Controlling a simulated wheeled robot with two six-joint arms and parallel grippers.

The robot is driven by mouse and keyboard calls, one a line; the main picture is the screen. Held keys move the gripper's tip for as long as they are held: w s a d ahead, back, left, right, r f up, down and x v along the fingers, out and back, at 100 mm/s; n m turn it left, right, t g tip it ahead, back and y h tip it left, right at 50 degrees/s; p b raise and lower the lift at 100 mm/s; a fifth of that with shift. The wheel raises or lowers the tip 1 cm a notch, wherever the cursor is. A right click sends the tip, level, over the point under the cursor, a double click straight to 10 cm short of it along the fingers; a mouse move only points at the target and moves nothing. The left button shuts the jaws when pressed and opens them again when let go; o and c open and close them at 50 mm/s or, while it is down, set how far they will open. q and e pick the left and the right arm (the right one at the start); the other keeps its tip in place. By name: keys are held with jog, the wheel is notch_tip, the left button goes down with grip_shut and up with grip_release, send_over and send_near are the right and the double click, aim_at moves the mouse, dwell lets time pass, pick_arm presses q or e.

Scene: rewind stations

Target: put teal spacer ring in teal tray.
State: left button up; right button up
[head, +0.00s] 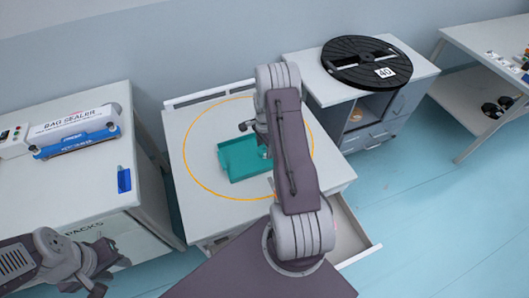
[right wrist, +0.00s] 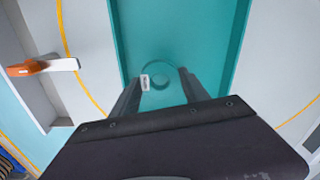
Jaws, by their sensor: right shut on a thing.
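The teal tray (head: 228,170) lies on the middle white table, inside an orange ring line; its floor and walls also show in the right wrist view (right wrist: 232,25). The teal spacer ring (right wrist: 170,72), with a small white label, shows between the fingers of my right gripper (right wrist: 160,76), over the tray floor. My right gripper is shut on the ring. Its height above the floor is hard to tell. In the head view my right arm hides the ring and part of the tray. My left gripper (head: 110,277) is open and empty at the lower left.
A bag sealer (head: 75,135) and a blue item (head: 124,180) are on the left table. An open drawer (head: 350,245) juts from the middle table; an orange-and-white tool (right wrist: 42,67) shows there. A black reel (head: 365,60) lies on the cabinet at right.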

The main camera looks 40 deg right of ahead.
jog(key=shift+f, duration=1.75)
jog(key=o, duration=1.4)
jog(key=shift+c, duration=0.2)
notch_tip(320, 180, up, 12)
jog(key=s+a+r+n, duration=0.25)
jog(key=a+n, duration=0.25)
jog(key=a, duration=0.3)
jog(key=s+a+r+n, duration=0.2)
jog(key=a+r+n, duration=0.1)
jog(key=a+n, duration=0.35)
jog(key=s+a+r+n+t, duration=0.1)
jog(key=s+a+n, duration=0.6)
jog(key=s+a, duration=0.1)
jog(key=shift+s+r, duration=0.3)
jog(key=shift+s, duration=0.25)
